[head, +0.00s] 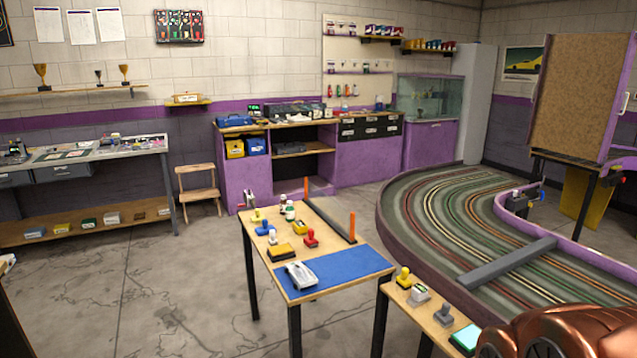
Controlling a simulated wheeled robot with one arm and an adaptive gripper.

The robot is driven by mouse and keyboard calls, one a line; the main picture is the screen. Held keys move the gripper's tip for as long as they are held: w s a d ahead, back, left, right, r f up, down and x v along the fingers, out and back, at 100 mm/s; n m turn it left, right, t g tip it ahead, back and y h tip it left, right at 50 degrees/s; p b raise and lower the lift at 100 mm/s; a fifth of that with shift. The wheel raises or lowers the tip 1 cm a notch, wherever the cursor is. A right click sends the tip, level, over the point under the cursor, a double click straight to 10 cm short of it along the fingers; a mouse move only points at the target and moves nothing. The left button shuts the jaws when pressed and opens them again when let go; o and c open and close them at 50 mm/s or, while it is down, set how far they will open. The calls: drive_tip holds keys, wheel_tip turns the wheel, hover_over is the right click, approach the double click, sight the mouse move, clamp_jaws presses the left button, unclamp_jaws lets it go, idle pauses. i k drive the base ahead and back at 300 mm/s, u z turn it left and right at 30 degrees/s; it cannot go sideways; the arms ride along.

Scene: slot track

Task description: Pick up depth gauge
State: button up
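I cannot tell which thing is the depth gauge; several small tools are too small to identify. On the near wooden table are a blue-knobbed piece (264,227), a red-knobbed piece (311,238), a yellow-knobbed piece (257,216), a yellow block (281,253) and small bottles (290,211). A silver car-shaped piece (300,276) lies on the table's blue mat (340,271). On the lower bench at right are another yellow-knobbed piece (404,277), a grey-and-white piece (419,294), a grey piece (444,315) and a teal-topped block (466,338).
The slot track (440,205) fills the right side, crossed by a grey beam (507,262). The concrete floor (150,280) at left is clear.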

sight(419, 296)
drive_tip(key=z, duration=1.75)
drive_tip(key=k, duration=0.5)
drive_tip(key=u, duration=1.3)
drive_tip(key=i, duration=0.5)
drive_tip(key=u, duration=0.65)
drive_tip(key=i, duration=1.05)
drive_tip(key=u, duration=0.1)
